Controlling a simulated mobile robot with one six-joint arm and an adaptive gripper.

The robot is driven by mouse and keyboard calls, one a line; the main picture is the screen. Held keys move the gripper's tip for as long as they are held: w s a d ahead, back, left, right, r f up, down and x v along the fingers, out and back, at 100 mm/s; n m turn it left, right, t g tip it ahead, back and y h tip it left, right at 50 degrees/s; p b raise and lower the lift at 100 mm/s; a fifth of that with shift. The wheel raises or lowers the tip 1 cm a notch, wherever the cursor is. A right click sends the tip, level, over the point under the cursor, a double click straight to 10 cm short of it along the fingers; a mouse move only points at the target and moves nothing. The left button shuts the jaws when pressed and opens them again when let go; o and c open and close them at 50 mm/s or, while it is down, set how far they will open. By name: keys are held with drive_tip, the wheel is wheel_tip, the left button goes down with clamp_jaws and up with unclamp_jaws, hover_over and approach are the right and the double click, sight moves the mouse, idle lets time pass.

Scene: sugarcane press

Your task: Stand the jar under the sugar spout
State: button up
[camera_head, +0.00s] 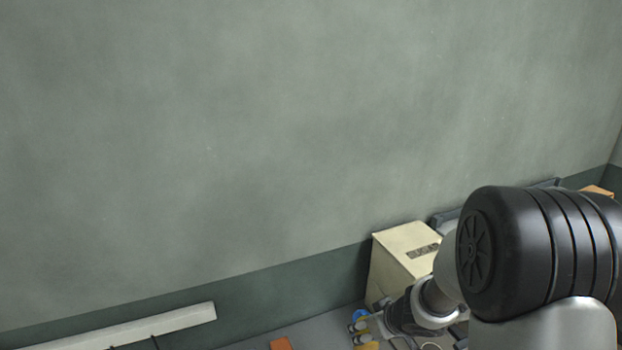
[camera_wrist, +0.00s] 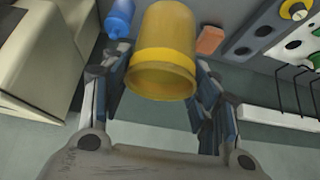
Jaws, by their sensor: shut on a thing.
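My gripper (camera_wrist: 160,88) is shut on a yellow jar (camera_wrist: 163,35), with one finger on each side of it in the wrist view. The jar has a brighter yellow band, and its near end faces the wrist camera. In the head view my gripper (camera_head: 362,332) is at the bottom edge, with a small part of the yellow jar (camera_head: 367,345) showing. A cream box-shaped machine (camera_head: 402,248) stands beside and behind the gripper; its side (camera_wrist: 45,50) fills the left of the wrist view. I cannot make out a sugar spout in either view.
A blue bottle-like object (camera_wrist: 119,18) lies close to the jar, left of it in the wrist view. An orange block (camera_wrist: 211,40) is to its right. A grey panel with round holes (camera_wrist: 262,25), a wire rack (camera_wrist: 308,75) and a white bar (camera_wrist: 270,119) are farther right.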

drive_tip(key=s+r+m+h, duration=0.2)
drive_tip(key=s+r+m, duration=0.2)
drive_tip(key=s+r, duration=0.15)
wheel_tip(320, 180, down, 9)
drive_tip(key=b, duration=1)
drive_tip(key=shift+w+a+f+m+t+h, duration=0.2)
drive_tip(key=shift+w+m+t+h, duration=0.1)
drive_tip(key=shift+m, duration=0.1)
